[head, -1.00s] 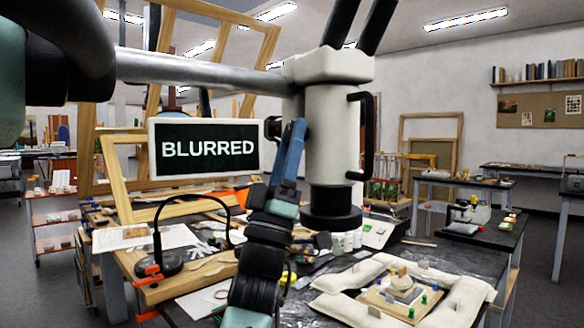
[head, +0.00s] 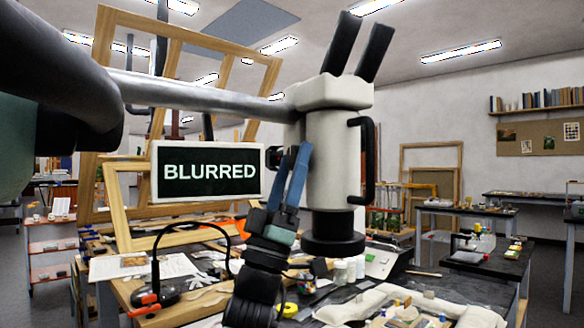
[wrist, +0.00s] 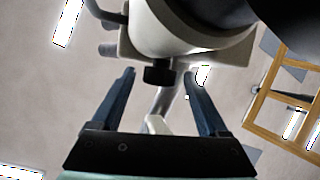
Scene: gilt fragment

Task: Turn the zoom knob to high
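The stereo microscope (head: 332,160) is white with black eyepieces and hangs from a metal boom arm. A sign (head: 208,171) beside it reads "BLURRED". A dark knob (head: 273,157) shows at the left side of its body; I see no label on it, so cannot tell its setting. In the wrist view a short black knob (wrist: 160,72) juts from the white body. My gripper (head: 304,148) is raised beside the microscope with its blue fingers pointing up. In the wrist view my gripper (wrist: 159,74) is open, the knob appearing between its fingertips; contact cannot be told.
The metal boom (head: 200,92) crosses above the sign. A black handle (head: 369,165) sits on the microscope's right side. Below is a crowded workbench with a magnifier (head: 160,290), jars (head: 345,270) and a white cushion (head: 350,306). Wooden frames (head: 112,200) stand at the left.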

